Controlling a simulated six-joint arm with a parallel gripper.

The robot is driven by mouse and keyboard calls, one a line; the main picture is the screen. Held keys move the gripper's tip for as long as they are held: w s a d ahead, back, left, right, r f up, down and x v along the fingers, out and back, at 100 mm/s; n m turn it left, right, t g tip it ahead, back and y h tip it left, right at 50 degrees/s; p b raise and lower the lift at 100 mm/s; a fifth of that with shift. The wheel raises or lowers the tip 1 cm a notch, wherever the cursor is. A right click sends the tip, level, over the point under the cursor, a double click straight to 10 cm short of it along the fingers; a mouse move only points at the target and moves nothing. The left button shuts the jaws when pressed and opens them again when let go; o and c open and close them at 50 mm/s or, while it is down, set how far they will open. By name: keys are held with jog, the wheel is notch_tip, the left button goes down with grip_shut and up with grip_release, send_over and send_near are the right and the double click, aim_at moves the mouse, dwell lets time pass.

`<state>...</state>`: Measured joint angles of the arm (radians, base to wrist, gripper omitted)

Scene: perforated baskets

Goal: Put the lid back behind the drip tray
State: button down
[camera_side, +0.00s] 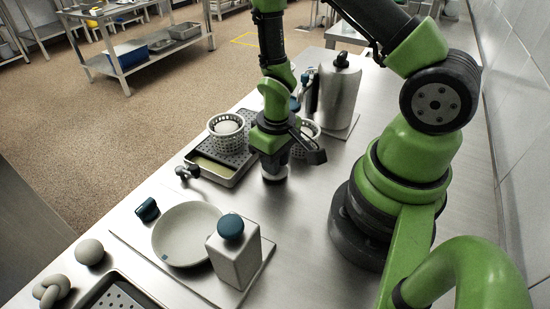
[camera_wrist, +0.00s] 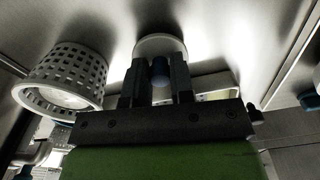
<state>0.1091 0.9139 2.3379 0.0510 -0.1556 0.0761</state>
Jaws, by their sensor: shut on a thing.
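My gripper (camera_side: 275,152) points down right of the drip tray in the side view. It is shut on the dark blue knob (camera_wrist: 160,70) of a pale round lid (camera_wrist: 160,44), seen between the fingers in the wrist view. In the side view only the lid's grey edge (camera_side: 275,179) shows below the fingers; I cannot tell whether it touches the counter. The drip tray (camera_side: 211,174) is a shallow metal tray with a dark perforated grate. A white perforated basket (camera_side: 226,142) holding a pale rounded thing stands on it.
A second perforated basket (camera_side: 311,132) is partly hidden behind my gripper; a basket (camera_wrist: 65,78) is close left in the wrist view. A tall metal flask (camera_side: 338,95) stands beyond. A plate (camera_side: 187,235) and a blue-capped box (camera_side: 233,258) are nearer. Counter right of my gripper is clear.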

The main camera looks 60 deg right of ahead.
jog(key=shift+f, duration=0.55)
dwell(0.4)
jog(key=c, duration=0.9)
grip_release()
jog(key=shift+r, duration=0.1)
jog(key=shift+r, duration=3.9)
